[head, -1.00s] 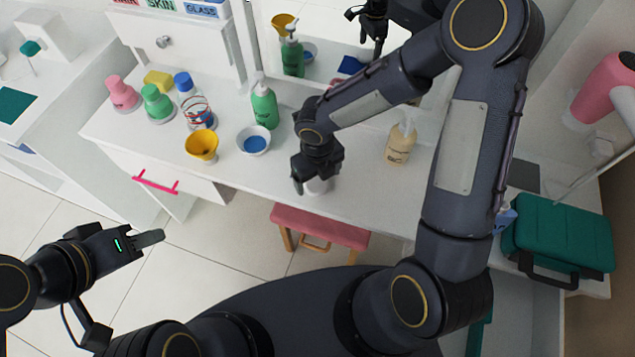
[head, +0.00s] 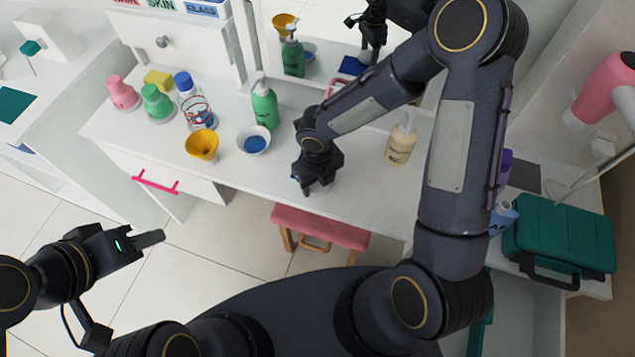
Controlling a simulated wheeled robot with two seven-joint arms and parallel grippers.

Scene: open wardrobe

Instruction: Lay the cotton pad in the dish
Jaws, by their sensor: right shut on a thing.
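A small white dish (head: 267,134) with a blue inside stands on the white tabletop, left of my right gripper (head: 306,191). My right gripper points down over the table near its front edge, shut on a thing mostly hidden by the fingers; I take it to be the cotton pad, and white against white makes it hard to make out. The gripper is apart from the dish. My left gripper (head: 160,238) is out over the floor at the lower left, away from the table. Its fingers are seen edge-on, so its opening cannot be told.
A yellow cup (head: 201,145) stands left of the dish, a green pump bottle (head: 264,106) behind it. A cream pump bottle (head: 401,142) stands to the right. A pink stool (head: 318,228) is below the front edge. A mirror stands at the back.

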